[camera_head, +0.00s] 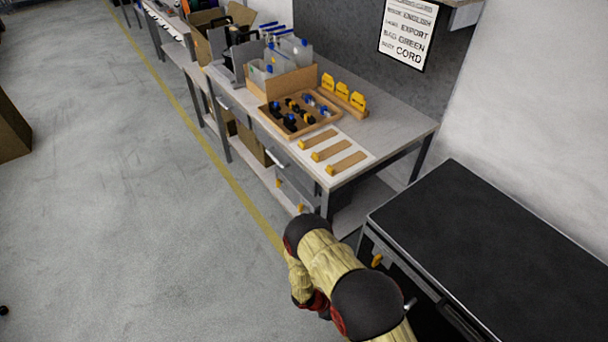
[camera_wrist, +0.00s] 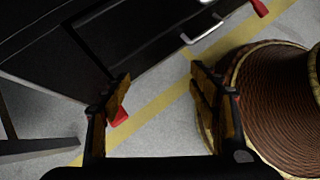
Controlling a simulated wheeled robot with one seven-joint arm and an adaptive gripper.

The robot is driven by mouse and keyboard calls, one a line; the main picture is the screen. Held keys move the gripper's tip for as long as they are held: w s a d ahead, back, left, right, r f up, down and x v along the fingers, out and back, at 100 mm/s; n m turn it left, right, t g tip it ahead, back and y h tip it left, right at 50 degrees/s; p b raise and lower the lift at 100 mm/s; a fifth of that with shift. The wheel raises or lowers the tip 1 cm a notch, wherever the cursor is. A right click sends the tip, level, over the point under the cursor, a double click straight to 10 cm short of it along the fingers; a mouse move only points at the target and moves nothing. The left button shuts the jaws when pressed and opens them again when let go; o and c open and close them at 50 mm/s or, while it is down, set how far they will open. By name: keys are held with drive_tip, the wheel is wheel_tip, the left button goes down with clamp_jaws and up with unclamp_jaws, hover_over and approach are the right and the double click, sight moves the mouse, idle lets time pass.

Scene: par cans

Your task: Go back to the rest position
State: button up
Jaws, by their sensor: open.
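My gripper (camera_wrist: 162,105) shows in the wrist view with its two fingers wide apart and nothing between them. It is over the grey floor with its yellow line, beside a black cabinet with handles (camera_wrist: 120,40). In the head view my folded arm is at the bottom centre, in front of the black-topped cabinet (camera_head: 500,240) and off the near end of the workbench (camera_head: 400,125). The gripper itself is hidden in the head view.
On the workbench are a wooden tray (camera_head: 333,122) of black and blue parts, several yellow pieces (camera_head: 342,90), wooden strips (camera_head: 345,163) and clear bins (camera_head: 290,52). A sign (camera_head: 408,32) hangs behind. A brown ribbed round object (camera_wrist: 280,100) is close right of my gripper.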

wheel_tip(320, 180, up, 21)
drive_tip(key=w+a+m+g+y, duration=0.2)
drive_tip(key=m, duration=0.4)
drive_tip(key=s+r+m+t+y, duration=0.2)
drive_tip(key=s+r+m, duration=0.2)
drive_tip(key=r, duration=1.2)
drive_tip(key=s+d+r+m+t+y, duration=0.1)
drive_tip(key=s+r+m+t+y, duration=0.1)
drive_tip(key=r, duration=1.4)
drive_tip(key=s+d+r+m+t+y, duration=0.1)
drive_tip(key=s+r+m+t+y, duration=0.2)
drive_tip(key=r, duration=1.3)
drive_tip(key=s+m+t, duration=0.1)
drive_tip(key=s+m, duration=0.2)
drive_tip(key=s, duration=0.2)
drive_tip(key=shift+d, duration=0.1)
drive_tip(key=shift+c, duration=1)
